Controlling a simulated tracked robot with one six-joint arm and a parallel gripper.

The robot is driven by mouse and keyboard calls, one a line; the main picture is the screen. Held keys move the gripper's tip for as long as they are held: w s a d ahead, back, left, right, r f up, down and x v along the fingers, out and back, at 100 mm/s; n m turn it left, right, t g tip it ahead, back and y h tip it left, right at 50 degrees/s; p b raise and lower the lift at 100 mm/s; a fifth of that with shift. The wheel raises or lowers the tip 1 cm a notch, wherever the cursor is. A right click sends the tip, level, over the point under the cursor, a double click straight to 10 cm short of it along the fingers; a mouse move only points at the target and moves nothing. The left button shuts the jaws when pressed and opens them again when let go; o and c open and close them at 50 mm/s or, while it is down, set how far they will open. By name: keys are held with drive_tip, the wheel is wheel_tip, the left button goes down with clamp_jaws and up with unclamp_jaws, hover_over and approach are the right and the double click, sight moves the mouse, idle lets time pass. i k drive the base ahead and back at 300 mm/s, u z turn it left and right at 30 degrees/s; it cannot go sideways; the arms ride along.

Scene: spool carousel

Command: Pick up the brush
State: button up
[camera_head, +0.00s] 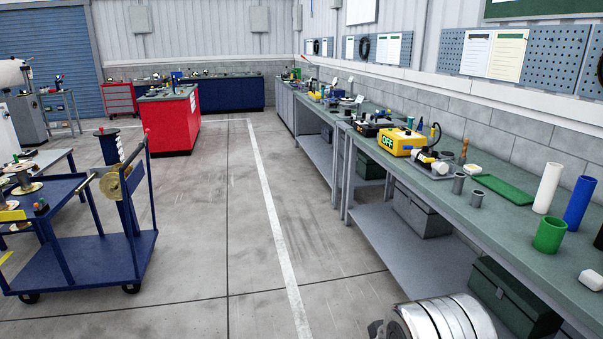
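I cannot make out a brush for certain in the head view. A small brown upright item (464,150) stands at the back of the long right-hand bench (500,213), too small to tell what it is. My gripper does not show in this view.
On the bench are a yellow device (400,141), a green tray (505,190), grey cups (475,199), a white tube (548,187), a blue tube (578,203) and a green cup (550,234). A blue cart (95,263) stands left. The floor (225,220) between is clear.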

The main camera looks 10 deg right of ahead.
sight(466, 141)
drive_tip(key=u, duration=0.1)
drive_tip(key=i, duration=1.4)
drive_tip(key=z, duration=0.4)
drive_tip(key=i, duration=0.75)
drive_tip(key=z, duration=0.65)
drive_tip(key=i, duration=0.6)
drive_tip(key=z, duration=0.6)
drive_tip(key=i, duration=0.5)
drive_tip(key=z, duration=0.3)
